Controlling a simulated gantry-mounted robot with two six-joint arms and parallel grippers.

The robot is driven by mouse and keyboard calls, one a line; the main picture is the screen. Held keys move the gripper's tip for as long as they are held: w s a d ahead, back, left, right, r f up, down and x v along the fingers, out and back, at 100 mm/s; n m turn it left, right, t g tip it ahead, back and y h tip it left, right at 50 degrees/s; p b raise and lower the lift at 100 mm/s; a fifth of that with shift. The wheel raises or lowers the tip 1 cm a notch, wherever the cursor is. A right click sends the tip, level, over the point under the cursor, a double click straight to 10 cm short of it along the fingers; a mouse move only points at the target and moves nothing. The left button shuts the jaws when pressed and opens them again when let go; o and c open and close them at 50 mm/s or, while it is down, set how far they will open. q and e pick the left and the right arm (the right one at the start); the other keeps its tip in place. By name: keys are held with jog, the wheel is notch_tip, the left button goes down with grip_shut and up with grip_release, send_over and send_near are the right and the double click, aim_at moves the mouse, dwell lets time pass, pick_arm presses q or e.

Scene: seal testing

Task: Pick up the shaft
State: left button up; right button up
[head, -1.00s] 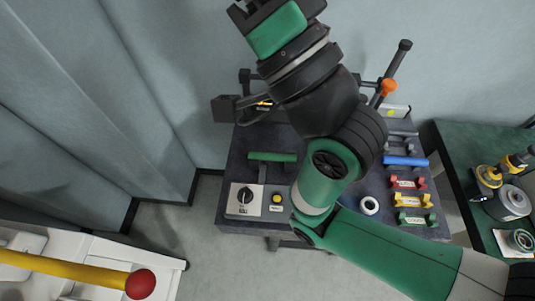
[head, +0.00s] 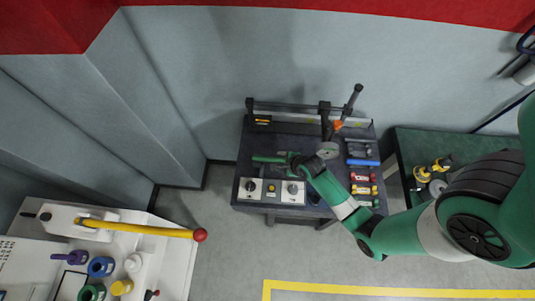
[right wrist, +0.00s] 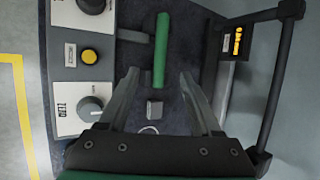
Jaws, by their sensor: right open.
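A green rod (head: 268,159), which looks like the shaft, lies at the left of the dark bench. In the right wrist view the green rod (right wrist: 160,45) stands upright in the picture, beside a grey bracket. My right gripper (head: 289,160) is at the rod's right end in the head view. In the right wrist view its fingers (right wrist: 160,75) are spread, with the rod's near end between the tips in the picture. I cannot tell whether they touch it. A blue rod (head: 362,162) lies at the bench's right. My left gripper is out of view.
Dial panels (head: 271,190) with a yellow button line the bench's front edge. A black upright post (head: 355,100) and rail stand at the back. Red and yellow holders (head: 362,182) sit at right. A white station with a yellow bar (head: 140,229) is lower left.

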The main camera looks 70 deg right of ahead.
jog(key=b, duration=0.5)
send_over(270, 159)
jog(key=s+a, duration=0.2)
jog(key=s, duration=0.1)
jog(key=f, duration=0.5)
jog(key=shift+a+f, duration=0.15)
jog(key=shift+a, duration=0.05)
jog(key=shift+w+d+f+b, duration=0.15)
jog(key=shift+w+f+b, duration=0.05)
jog(key=shift+f+b, duration=0.1)
jog(key=b+x, duration=0.2)
jog(key=x, duration=0.1)
jog(key=shift+d+f, duration=0.25)
jog(key=shift+f, duration=0.1)
jog(key=shift+w+d+f, duration=0.1)
jog(key=shift+w+f, duration=0.1)
jog(key=shift+w, duration=0.05)
grip_shut()
jog(key=shift+r, duration=0.1)
